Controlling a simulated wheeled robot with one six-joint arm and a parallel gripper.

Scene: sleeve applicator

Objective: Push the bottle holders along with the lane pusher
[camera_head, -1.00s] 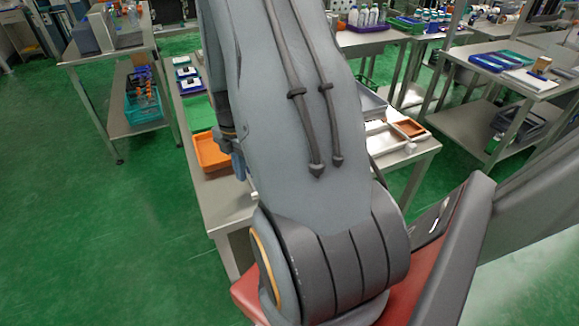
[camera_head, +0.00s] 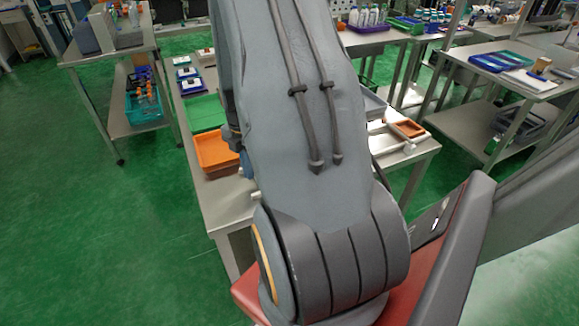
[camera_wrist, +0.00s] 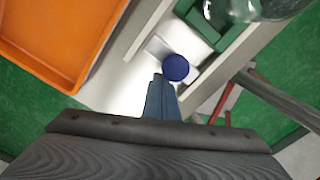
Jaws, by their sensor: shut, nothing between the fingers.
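A round dark blue knob (camera_wrist: 175,67) shows in the wrist view on a pale metal plate (camera_wrist: 158,47), which looks like part of the lane pusher. My gripper (camera_wrist: 160,84) is shut and empty, its blue-grey fingertips just beside the knob at its lower left. I cannot tell whether they touch it. A green bottle holder (camera_wrist: 204,24) stands beyond the plate between pale lane rails (camera_wrist: 232,46). A clear bottle (camera_wrist: 262,8) shows at the top edge, partly cut off. In the head view my arm hides the gripper and most of the lane.
An orange tray (camera_wrist: 52,38) lies left of my gripper; it also shows in the head view (camera_head: 213,165) on the steel table (camera_head: 215,205). A small brown tray (camera_head: 409,129) sits at the table's right side. Green floor is open at left.

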